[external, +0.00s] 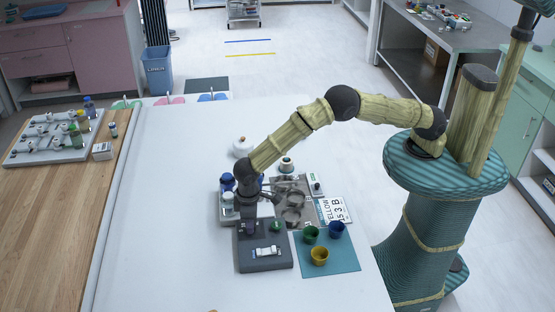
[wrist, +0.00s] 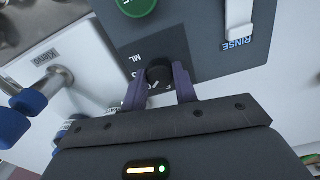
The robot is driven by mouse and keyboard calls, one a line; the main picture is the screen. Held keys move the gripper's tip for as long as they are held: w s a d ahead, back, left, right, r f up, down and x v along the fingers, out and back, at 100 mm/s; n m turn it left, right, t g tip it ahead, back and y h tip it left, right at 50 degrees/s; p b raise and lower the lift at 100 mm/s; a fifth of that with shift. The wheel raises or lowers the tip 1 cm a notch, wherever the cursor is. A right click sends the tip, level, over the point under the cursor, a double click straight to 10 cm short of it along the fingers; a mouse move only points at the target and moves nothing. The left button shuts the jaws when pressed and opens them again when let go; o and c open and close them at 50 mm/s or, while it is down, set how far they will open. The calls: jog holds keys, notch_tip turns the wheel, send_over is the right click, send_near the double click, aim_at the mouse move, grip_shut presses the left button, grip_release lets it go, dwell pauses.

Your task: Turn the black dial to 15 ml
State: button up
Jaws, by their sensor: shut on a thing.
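In the wrist view the black dial (wrist: 159,73) sits on a dark grey panel, between the two purple fingers of my gripper (wrist: 160,88). The fingers are shut on the dial. White "ML" lettering and part of a number show beside the dial on the panel (wrist: 205,40); the pointer and most of the scale are hidden, so I cannot read the setting. In the external view my gripper (external: 250,226) points down over the dark grey dispenser box (external: 262,258), and the dial itself is hidden there.
A green button (wrist: 137,5) and a white lever marked "RINSE" (wrist: 239,20) are on the same panel. Green, blue and yellow cups (external: 319,256) stand on a teal mat (external: 345,265) to the right. Blue-topped bottles (external: 227,182) stand close behind the gripper. The table's left side is clear.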

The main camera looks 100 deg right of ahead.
jog(key=m, duration=0.3)
jog(key=shift+m, duration=2.2)
jog(key=shift+r, duration=0.1)
jog(key=o, duration=1)
jog(key=shift+c, duration=0.2)
notch_tip(320, 180, up, 17)
jog(key=b, duration=0.1)
jog(key=shift+r+b, duration=0.15)
jog(key=shift+b, duration=0.2)
jog(key=shift+d, duration=0.1)
